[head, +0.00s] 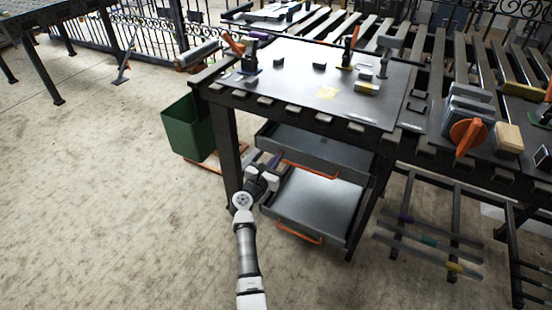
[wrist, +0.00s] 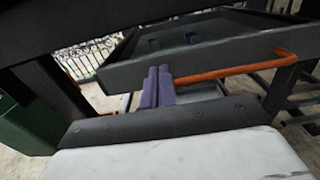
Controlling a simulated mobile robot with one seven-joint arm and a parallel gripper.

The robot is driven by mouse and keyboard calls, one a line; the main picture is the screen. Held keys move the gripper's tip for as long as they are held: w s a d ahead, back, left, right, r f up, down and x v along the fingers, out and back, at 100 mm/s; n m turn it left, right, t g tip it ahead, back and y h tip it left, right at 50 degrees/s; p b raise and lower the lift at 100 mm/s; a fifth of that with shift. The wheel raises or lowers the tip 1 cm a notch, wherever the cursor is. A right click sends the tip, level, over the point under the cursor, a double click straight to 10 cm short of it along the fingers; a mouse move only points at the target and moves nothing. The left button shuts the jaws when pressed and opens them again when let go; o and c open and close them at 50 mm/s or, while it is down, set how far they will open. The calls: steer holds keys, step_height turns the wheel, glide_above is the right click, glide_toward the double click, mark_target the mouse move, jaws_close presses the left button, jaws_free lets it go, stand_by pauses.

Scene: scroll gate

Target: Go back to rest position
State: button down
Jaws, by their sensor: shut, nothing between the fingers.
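My gripper (head: 274,161) is at the front left of the workbench, beside the drawers under it. In the wrist view its two purple fingers (wrist: 157,88) are together with nothing between them. They point toward the upper drawer (wrist: 205,53), near the left end of its orange handle (wrist: 236,71). I cannot tell whether they touch the drawer. My white arm reaches up to it from the bottom of the head view.
The upper drawer (head: 325,154) and lower drawer (head: 315,200) are pulled out. The workbench top (head: 290,75) holds clamps and small parts. A green bin (head: 186,127) stands left of the bench leg. A rack of bars (head: 430,240) stands at right. The floor at left is clear.

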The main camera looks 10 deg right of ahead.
steer(key=v, duration=0.9)
steer(key=shift+f+b, duration=0.15)
steer(key=shift+b, duration=0.2)
